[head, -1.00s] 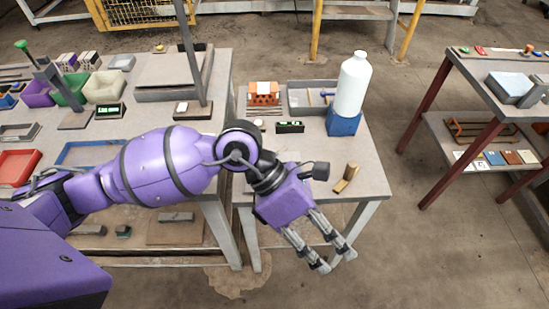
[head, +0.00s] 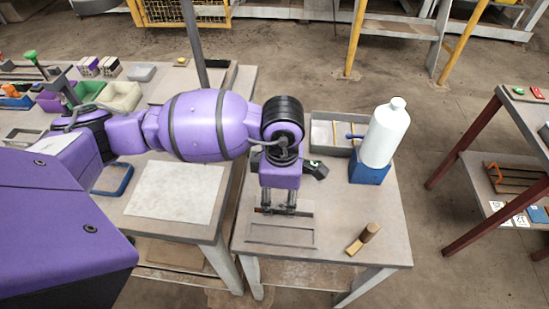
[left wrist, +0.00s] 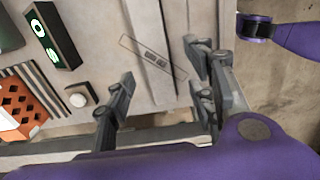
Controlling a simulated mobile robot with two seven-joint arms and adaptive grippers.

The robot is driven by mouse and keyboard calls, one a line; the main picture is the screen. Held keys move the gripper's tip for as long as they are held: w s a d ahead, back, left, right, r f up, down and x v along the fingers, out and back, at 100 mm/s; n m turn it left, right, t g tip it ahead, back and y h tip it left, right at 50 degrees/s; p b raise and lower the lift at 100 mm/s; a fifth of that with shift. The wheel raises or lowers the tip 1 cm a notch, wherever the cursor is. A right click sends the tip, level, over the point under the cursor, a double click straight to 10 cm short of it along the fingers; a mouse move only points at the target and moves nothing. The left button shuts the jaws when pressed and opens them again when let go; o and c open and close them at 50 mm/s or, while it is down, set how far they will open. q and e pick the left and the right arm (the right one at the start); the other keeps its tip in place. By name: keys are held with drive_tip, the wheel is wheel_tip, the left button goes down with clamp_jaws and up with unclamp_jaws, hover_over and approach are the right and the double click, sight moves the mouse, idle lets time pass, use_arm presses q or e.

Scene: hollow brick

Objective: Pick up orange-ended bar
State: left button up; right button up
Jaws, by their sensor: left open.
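My left gripper (head: 279,208) points down over the right-hand bench in the head view, its fingers apart. A thin dark bar with reddish-brown parts (head: 259,210) shows at the fingertips, lying crosswise at the far side of a grey slotted plate (head: 282,236). I cannot tell whether the fingers touch it, and its ends are too small to read clearly as orange. In the left wrist view the open fingers (left wrist: 162,90) straddle a grey strip (left wrist: 150,30) with a thin outlined mark on it. No orange-ended bar is clear there. My right gripper is not in view.
A white bottle (head: 386,138) stands on a blue block (head: 369,170) beside a grey tray (head: 330,151). An orange brick (left wrist: 22,105) and a lit display (left wrist: 52,35) show in the left wrist view.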

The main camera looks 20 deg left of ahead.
sight(281, 203)
use_arm(q)
drive_tip(key=f, duration=0.3)
drive_tip(key=shift+w+d+f, duration=0.15)
drive_tip(key=shift+w+f, duration=0.05)
drive_tip(key=shift+f, duration=0.1)
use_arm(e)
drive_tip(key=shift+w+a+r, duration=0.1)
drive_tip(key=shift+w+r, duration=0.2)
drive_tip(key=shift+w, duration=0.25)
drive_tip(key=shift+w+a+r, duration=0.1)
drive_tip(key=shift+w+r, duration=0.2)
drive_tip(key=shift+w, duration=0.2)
use_arm(q)
clamp_jaws()
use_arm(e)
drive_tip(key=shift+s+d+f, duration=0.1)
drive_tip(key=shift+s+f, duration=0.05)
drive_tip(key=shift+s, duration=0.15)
